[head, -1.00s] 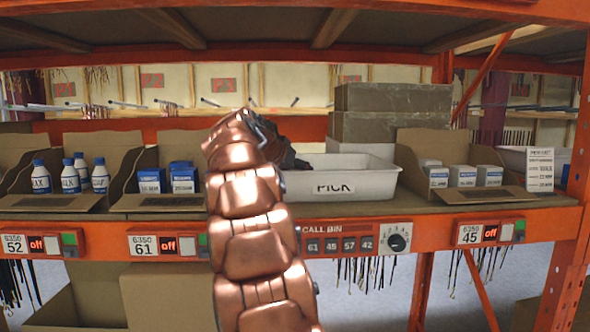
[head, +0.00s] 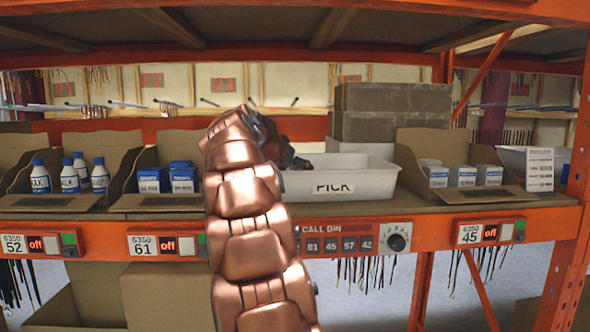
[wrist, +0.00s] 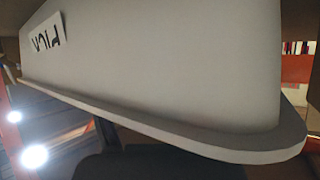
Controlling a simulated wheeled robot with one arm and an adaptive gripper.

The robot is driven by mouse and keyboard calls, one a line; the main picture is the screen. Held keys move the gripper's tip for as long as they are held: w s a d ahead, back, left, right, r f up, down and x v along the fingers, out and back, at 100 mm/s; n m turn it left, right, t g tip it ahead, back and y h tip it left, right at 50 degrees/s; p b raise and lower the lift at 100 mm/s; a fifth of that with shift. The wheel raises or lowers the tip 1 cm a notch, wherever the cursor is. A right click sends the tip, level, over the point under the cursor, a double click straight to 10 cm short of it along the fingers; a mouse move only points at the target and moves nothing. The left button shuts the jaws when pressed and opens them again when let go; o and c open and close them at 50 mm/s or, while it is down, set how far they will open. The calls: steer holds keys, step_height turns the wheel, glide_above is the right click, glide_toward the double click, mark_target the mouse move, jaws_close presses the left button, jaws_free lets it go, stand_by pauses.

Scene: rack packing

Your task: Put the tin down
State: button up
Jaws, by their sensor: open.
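I cannot make out a tin in either view. The white bin labelled PICK (head: 345,188) stands on the shelf right of my arm. Its pale outer wall (wrist: 175,65) and rim fill much of the wrist view, with the label upside down. My gripper (head: 298,161) is the dark end of my copper arm, at the left end of the bin. It is open, though its fingers are small and partly hidden behind the arm. The inside of the bin is mostly hidden by its front wall.
Open cartons hold white-and-blue bottles (head: 99,178) and blue boxes (head: 184,178) at left. A carton of grey-white boxes (head: 462,176) stands at right. Stacked brown boxes (head: 392,112) rise behind the bin. An orange beam (head: 425,235) edges the shelf.

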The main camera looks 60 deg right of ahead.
steer(key=b+v, duration=0.2)
steer(key=v, duration=0.9)
steer(key=shift+a+b, duration=0.3)
steer(key=shift+b, duration=0.1)
